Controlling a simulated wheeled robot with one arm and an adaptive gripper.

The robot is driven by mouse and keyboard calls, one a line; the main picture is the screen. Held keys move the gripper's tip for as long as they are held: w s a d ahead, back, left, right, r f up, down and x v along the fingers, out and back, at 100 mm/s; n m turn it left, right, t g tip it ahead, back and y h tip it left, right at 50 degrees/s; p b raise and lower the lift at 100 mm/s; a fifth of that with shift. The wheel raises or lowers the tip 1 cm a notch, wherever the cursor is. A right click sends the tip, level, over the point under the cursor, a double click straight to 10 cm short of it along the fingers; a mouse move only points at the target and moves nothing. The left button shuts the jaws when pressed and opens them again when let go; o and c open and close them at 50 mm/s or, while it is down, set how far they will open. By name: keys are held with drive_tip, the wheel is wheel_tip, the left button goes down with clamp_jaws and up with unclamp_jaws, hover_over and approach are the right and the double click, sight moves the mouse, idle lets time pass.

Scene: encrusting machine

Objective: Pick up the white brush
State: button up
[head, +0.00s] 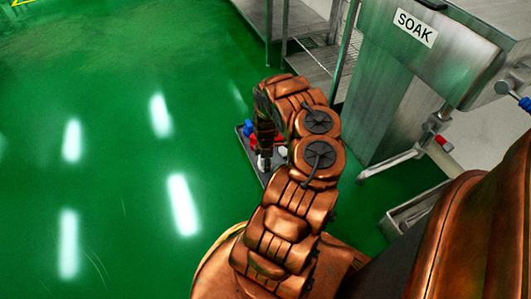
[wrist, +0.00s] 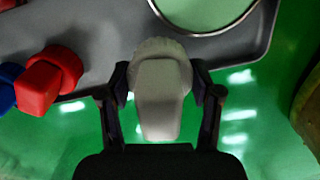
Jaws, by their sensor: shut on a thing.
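The white brush (wrist: 160,95) is in the middle of the wrist view, with a ribbed round head at the top and a blunt block-like handle pointing down the picture. My gripper (wrist: 161,82) has one finger on each side of it and is shut on it. In the head view my gripper (head: 265,140) points down over the grey tray (head: 241,134), with a small white part of the brush (head: 264,162) showing below it. My arm hides much of the tray there. I cannot tell whether the brush is clear of the tray.
A red brush (wrist: 48,80) and a blue one (wrist: 7,88) lie at the left in the wrist view. A metal-rimmed round thing (wrist: 205,32) sits on the tray at the top. The SOAK machine (head: 415,45) stands to the right; green floor (head: 110,190) is open to the left.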

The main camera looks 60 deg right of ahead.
drive_tip(key=s+a+p, duration=0.1)
drive_tip(key=a+p, duration=0.1)
drive_tip(key=s+a+p, duration=0.2)
drive_tip(key=a, duration=0.1)
drive_tip(key=s+a+r+p, duration=0.1)
drive_tip(key=s+a+p, duration=0.1)
drive_tip(key=shift+s+a+r, duration=0.1)
drive_tip(key=shift+s+a, duration=0.05)
drive_tip(key=shift+s, duration=0.1)
drive_tip(key=shift+s+a+p, duration=0.55)
drive_tip(key=shift+a+p, duration=0.05)
drive_tip(key=shift+a, duration=0.1)
drive_tip(key=o, duration=0.7)
drive_tip(key=c, duration=0.4)
drive_tip(key=shift+w+d, duration=0.1)
drive_tip(key=shift+c, duration=0.2)
